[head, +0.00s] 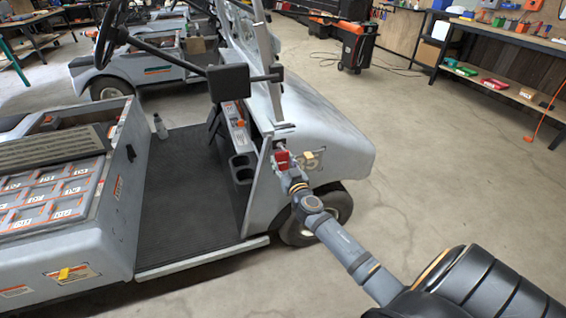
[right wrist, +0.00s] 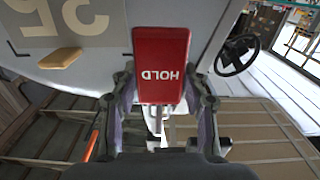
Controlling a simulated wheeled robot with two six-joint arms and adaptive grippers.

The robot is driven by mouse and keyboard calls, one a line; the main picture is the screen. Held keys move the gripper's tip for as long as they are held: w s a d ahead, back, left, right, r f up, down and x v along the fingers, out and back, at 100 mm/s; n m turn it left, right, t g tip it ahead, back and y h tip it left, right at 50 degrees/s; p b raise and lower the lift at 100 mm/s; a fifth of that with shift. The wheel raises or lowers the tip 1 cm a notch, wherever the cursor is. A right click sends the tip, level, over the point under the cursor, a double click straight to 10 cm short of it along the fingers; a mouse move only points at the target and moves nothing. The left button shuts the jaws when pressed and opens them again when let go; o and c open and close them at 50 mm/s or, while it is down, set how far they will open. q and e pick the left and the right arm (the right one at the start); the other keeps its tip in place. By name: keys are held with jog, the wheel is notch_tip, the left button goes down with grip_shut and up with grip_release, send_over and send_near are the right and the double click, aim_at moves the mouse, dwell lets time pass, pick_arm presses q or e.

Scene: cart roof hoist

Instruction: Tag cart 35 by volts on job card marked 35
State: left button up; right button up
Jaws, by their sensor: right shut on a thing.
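My right gripper (head: 286,170) is shut on a red tag (right wrist: 162,65) with the word HOLD, upside down in the right wrist view. The tag (head: 282,158) is at the front side panel of the nearest cart (head: 340,135); I cannot tell whether it touches the panel. The number 35 on this cart (right wrist: 45,12) is partly cut off in the wrist view. A small yellow piece (head: 311,156) sits on the panel by the number. The cart's battery bank (head: 50,190) is exposed at left. My left gripper is not in view. I cannot make out a job card.
A steering wheel (head: 112,35) and a dark box on a bar (head: 229,82) stand above the cart floor. A bottle (head: 160,126) is on that floor. Another cart (head: 150,65) is behind. A shelved bench (head: 500,75) is at right. The concrete floor between is mostly clear.

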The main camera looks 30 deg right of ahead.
jog(key=o, duration=1.4)
jog(key=shift+s, duration=0.15)
jog(key=v, duration=1.1)
jog(key=shift+s+a, duration=0.1)
jog(key=shift+s, duration=0.25)
jog(key=shift+f, duration=0.1)
